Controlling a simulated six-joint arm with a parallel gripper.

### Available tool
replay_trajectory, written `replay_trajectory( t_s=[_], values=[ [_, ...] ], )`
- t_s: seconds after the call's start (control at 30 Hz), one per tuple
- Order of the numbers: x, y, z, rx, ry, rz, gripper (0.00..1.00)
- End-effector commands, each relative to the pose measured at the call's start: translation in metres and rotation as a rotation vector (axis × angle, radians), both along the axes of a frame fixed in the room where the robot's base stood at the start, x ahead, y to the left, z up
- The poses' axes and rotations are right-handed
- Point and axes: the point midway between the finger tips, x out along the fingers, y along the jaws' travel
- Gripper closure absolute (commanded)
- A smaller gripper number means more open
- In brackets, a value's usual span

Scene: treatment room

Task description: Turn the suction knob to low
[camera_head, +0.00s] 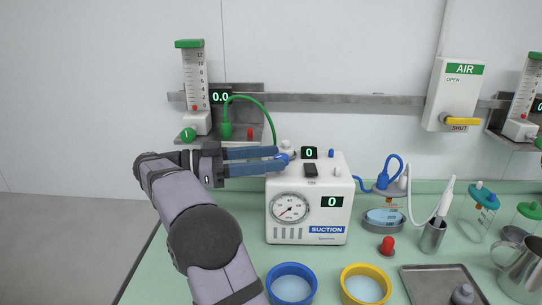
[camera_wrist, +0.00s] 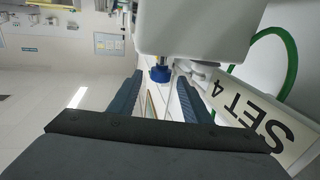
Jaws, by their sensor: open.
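The white suction unit (camera_head: 308,205) stands on the green counter, with a round gauge, a "SUCTION" label and displays reading 0. A blue knob (camera_head: 284,158) sticks out at its upper left side. In the wrist view the blue knob (camera_wrist: 160,73) shows below the white housing (camera_wrist: 195,25). My gripper (camera_head: 279,160) reaches in from the left. Its two blue fingers are open, and the knob lies between the fingertips in the wrist view (camera_wrist: 160,76). Gaps show on both sides of the knob there. The fingers partly hide the knob in the head view.
A flowmeter with a green hose (camera_head: 250,97) hangs on the wall rail behind. A blue bowl (camera_head: 291,285) and a yellow bowl (camera_head: 365,286) stand in front. A metal tray (camera_head: 440,284) and a red stopper (camera_head: 387,246) are at right.

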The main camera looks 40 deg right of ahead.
Motion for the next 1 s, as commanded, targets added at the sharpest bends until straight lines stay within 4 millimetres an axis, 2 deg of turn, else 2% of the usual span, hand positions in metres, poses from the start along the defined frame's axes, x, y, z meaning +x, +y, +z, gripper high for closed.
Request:
replay_trajectory(
  t_s=[0.17, 0.37, 0.57, 0.8, 0.9, 1.0],
  values=[
    [-0.009, -0.011, 0.021, -0.001, -0.001, -0.032, 0.56],
    [-0.035, -0.037, 0.066, -0.003, -0.012, -0.110, 0.56],
    [-0.072, -0.066, 0.122, -0.008, -0.032, -0.211, 0.56],
    [-0.125, -0.096, 0.191, -0.002, -0.064, -0.346, 0.56],
    [-0.151, -0.104, 0.213, 0.040, -0.093, -0.414, 0.56],
    [-0.175, -0.110, 0.226, 0.110, -0.137, -0.477, 0.56]
  ],
)
